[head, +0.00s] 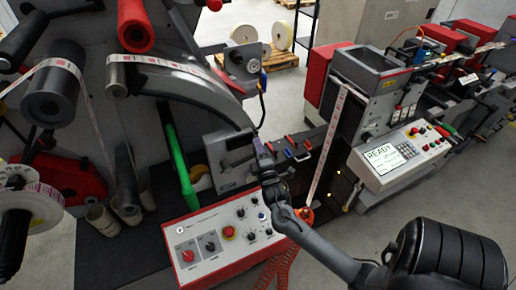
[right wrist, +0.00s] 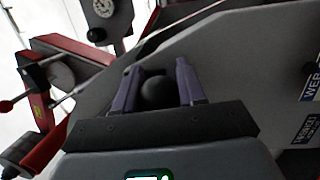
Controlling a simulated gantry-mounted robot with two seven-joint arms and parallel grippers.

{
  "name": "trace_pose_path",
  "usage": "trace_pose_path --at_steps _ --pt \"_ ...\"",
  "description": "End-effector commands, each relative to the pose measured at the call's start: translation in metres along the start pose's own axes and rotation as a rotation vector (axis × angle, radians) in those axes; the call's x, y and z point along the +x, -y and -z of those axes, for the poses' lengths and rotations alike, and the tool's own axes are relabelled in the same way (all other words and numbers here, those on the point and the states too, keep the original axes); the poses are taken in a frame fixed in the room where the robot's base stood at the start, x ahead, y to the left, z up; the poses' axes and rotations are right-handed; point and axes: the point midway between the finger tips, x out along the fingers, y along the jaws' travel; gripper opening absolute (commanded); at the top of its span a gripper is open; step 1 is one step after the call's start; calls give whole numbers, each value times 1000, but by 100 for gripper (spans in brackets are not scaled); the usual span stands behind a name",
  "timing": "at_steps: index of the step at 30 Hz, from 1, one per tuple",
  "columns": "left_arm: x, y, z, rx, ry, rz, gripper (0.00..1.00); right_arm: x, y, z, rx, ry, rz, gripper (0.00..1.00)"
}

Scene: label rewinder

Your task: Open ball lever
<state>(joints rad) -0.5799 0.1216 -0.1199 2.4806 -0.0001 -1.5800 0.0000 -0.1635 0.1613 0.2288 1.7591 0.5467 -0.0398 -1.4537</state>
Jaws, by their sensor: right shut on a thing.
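The ball lever's round black knob (right wrist: 156,92) sits between the two purple fingers of my right gripper (right wrist: 158,75) in the right wrist view. The gripper is shut on the ball. In the head view my right gripper (head: 262,150) reaches up from the lower right to the grey machine housing near the middle. The ball itself is hidden there by the gripper, and I cannot make out the lever's arm. My left gripper does not show in the head view.
A control panel (head: 215,240) with knobs and a red button stands in front. A green bar (head: 178,165) rises left of the gripper. A paper web (head: 327,145) runs down at the right, near my arm. A screen reading READY (head: 383,155) is farther right.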

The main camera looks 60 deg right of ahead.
Motion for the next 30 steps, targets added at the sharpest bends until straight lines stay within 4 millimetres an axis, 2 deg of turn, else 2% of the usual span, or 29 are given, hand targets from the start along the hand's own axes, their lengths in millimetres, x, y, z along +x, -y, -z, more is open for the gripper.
trace_pose_path --at_steps 8,9,13,23,26,30 --pt "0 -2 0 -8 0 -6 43 1 -2 -1 3 2 -6 0" --pt "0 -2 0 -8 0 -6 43 1 -2 -1 3 2 -6 44" --pt "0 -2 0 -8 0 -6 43 1 -2 -1 2 2 -4 64" --pt "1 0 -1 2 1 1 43 -2 0 0 2 1 -2 65" --pt "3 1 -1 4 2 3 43 -10 0 0 2 0 -2 65" --pt "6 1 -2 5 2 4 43 -30 1 0 3 0 0 65"
